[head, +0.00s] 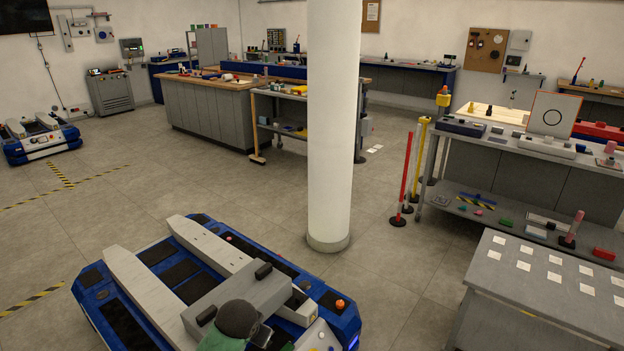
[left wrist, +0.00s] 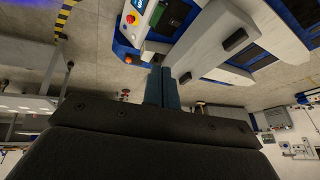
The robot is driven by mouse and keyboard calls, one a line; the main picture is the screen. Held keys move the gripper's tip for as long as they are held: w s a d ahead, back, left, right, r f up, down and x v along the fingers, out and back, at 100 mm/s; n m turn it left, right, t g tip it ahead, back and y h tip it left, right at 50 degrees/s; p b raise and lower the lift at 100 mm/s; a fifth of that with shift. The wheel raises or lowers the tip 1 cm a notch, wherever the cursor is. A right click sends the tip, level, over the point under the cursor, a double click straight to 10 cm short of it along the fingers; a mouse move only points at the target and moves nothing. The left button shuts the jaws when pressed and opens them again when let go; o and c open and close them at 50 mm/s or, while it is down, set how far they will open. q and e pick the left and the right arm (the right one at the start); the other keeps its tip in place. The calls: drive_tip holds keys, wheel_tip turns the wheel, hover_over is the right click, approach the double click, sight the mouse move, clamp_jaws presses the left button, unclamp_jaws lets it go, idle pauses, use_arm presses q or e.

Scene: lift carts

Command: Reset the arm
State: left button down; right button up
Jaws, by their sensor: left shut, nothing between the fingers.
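My left gripper (left wrist: 166,86) shows in the left wrist view, its two dark fingers together with nothing between them. Its dark palm fills the lower part of that view. A blue lift cart with white rails (head: 165,285) stands in the head view's lower left foreground. Blue and white cart parts with a red button (left wrist: 131,19) show beyond the fingertips in the left wrist view, apart from them. I cannot make out a gripper for certain in the head view. My right gripper is not in view.
A white pillar (head: 331,130) stands behind the cart. A grey table with white cards (head: 480,275) is at the lower right, near a shelf bench (head: 480,150) and red and yellow posts (head: 405,180). Another blue cart (head: 40,142) is far left. Floor between is clear.

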use_arm(q)
drive_tip(key=s+n, duration=0.2)
drive_tip(key=s, duration=1.5)
drive_tip(key=s+f+g, duration=0.1)
drive_tip(key=s+f, duration=0.3)
drive_tip(key=s, duration=0.4)
drive_tip(key=s+f+n+g+h, duration=0.1)
drive_tip(key=s+f, duration=0.3)
drive_tip(key=s, duration=0.4)
drive_tip(key=shift+s+d+g, duration=0.15)
drive_tip(key=shift+s+g, duration=0.25)
drive_tip(key=shift+g, duration=0.4)
